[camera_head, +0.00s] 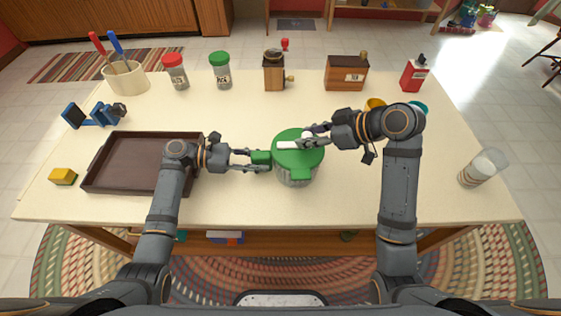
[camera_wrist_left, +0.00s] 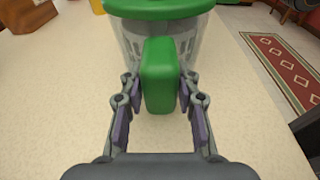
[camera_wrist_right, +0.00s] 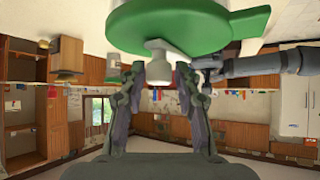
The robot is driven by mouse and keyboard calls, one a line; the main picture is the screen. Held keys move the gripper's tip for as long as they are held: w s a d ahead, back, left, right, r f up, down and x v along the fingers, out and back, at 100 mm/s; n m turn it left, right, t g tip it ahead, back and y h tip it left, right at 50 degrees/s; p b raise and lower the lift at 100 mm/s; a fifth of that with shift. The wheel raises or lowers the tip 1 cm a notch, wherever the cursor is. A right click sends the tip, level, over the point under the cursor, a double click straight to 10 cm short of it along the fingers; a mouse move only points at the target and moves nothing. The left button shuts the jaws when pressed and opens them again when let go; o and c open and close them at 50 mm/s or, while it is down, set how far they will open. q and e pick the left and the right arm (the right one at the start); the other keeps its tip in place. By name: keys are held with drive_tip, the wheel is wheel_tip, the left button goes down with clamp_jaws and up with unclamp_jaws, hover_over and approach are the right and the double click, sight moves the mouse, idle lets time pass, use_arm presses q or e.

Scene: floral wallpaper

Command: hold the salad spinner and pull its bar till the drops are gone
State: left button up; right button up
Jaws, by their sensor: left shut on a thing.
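The salad spinner has a green lid (camera_head: 286,159) over a clear bowl (camera_head: 296,179) and stands at the middle of the table. A green block-shaped handle (camera_wrist_left: 160,75) sticks out from its side. My left gripper (camera_head: 260,160) is shut on this handle, one finger on each side. A white bar (camera_head: 289,145) lies on the lid, and its white knob (camera_wrist_right: 158,58) shows in the right wrist view. My right gripper (camera_head: 308,139) is over the lid beside the bar. Its fingers are apart on either side of the knob, with gaps showing. I cannot make out any drops.
A brown tray (camera_head: 93,179) lies left, close to my left arm. A yellow sponge (camera_head: 62,176), blue stand (camera_head: 72,116), utensil crock (camera_head: 126,78), two jars, a grinder (camera_head: 274,72) and wooden box (camera_head: 346,73) line the left and back. A glass (camera_head: 482,168) stands right.

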drive_tip(key=shift+o, duration=1.3)
drive_tip(key=shift+r, duration=0.15)
drive_tip(key=shift+r, duration=3.4)
drive_tip(key=shift+c, duration=0.3)
